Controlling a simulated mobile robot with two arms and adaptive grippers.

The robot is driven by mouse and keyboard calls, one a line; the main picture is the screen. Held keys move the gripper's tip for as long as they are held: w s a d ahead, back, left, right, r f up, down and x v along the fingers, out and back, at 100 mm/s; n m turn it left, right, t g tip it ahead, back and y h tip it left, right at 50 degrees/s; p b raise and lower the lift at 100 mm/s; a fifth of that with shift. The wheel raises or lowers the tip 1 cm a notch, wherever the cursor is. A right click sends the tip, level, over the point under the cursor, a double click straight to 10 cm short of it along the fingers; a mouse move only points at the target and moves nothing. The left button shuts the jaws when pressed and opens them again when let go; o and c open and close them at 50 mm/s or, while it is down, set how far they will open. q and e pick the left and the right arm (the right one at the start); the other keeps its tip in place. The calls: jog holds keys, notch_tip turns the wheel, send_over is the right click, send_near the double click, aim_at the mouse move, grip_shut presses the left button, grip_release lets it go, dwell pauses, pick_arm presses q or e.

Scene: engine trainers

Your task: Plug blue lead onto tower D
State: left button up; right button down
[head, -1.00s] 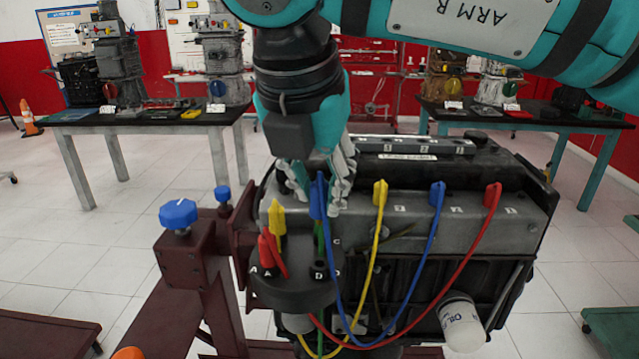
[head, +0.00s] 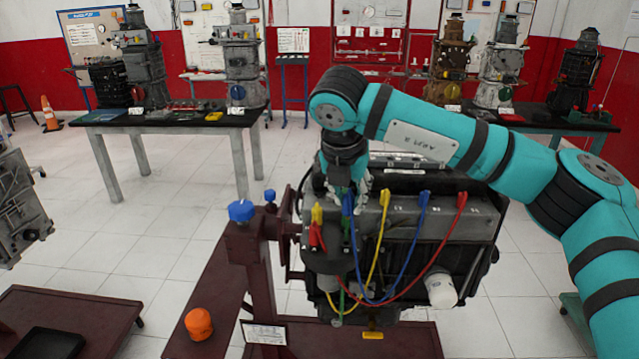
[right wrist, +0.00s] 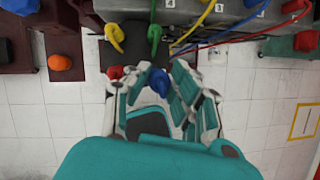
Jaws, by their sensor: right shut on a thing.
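My right gripper (head: 347,188) is shut on the blue lead's boot (head: 347,205) above the right side of the dark distributor cap (head: 322,262). In the right wrist view the blue boot (right wrist: 158,82) sits between the fingers. The blue lead (head: 408,268) loops down and up to a second blue boot (head: 424,198) on the engine's top edge. A green boot (right wrist: 154,38) shows beyond the blue one. Tower D's lettering is too small to read now. My left gripper is not in view.
Yellow (head: 374,262) and red (head: 436,255) leads cross in front of the engine block (head: 460,228). A blue knob (head: 241,210) tops the maroon stand (head: 262,270). A white oil filter (head: 441,291) sits low right. An orange cap (head: 198,323) lies front left.

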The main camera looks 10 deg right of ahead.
aim_at(347, 215)
jog(key=shift+w+d+f, duration=0.15)
jog(key=shift+w+f, duration=0.1)
jog(key=shift+f, duration=0.45)
jog(key=shift+f+b, duration=0.4)
jog(key=shift+b, duration=0.05)
jog(key=shift+s+f, duration=0.1)
jog(key=shift+f, duration=0.35)
jog(key=shift+f+b, duration=0.35)
jog(key=shift+f, duration=0.7)
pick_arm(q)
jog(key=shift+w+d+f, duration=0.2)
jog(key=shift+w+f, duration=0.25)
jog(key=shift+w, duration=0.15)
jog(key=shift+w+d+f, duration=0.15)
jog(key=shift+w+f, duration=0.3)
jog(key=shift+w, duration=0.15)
pick_arm(e)
jog(key=shift+f, duration=0.3)
pick_arm(q)
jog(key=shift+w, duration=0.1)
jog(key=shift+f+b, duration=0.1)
jog(key=shift+b, duration=0.25)
